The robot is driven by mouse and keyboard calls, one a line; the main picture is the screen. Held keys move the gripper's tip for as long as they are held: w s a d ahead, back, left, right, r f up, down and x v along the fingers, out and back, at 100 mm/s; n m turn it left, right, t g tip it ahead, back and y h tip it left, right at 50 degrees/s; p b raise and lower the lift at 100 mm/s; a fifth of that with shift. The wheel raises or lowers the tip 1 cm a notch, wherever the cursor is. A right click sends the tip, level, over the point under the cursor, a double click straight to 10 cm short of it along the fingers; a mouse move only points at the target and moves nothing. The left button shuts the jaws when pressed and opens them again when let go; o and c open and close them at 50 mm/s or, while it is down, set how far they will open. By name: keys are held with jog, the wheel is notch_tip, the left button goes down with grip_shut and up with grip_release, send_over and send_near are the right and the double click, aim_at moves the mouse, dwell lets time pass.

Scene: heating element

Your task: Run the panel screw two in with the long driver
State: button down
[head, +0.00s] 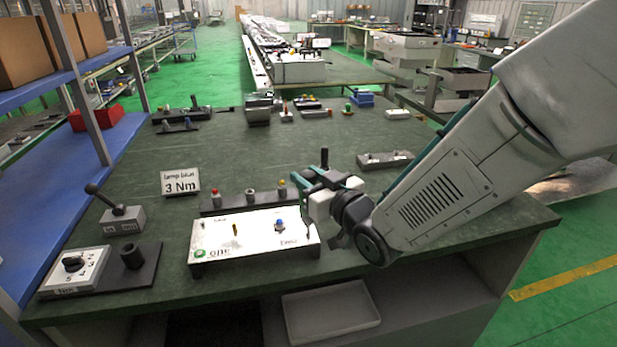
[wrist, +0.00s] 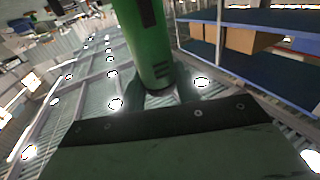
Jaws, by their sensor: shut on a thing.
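My gripper (head: 314,192) is above the right end of the white panel (head: 215,240), shut on a tool. In the wrist view the tool is a thick green cylinder (wrist: 147,45). In the head view a dark upright end (head: 324,158) stands above my gripper; I take it to be the long driver. Its lower end is hard to make out. I cannot tell which is panel screw two.
Behind the panel is a dark rack (head: 233,204) with several coloured-top pieces. A sign (head: 180,182) reads "lamp blue 3 Nm". At left are a lever box (head: 122,220) and a dial unit (head: 75,268). A grey fixture (head: 385,160) lies behind my arm. The table's middle is fairly clear.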

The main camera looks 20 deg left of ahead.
jog(key=shift+r, duration=2.55)
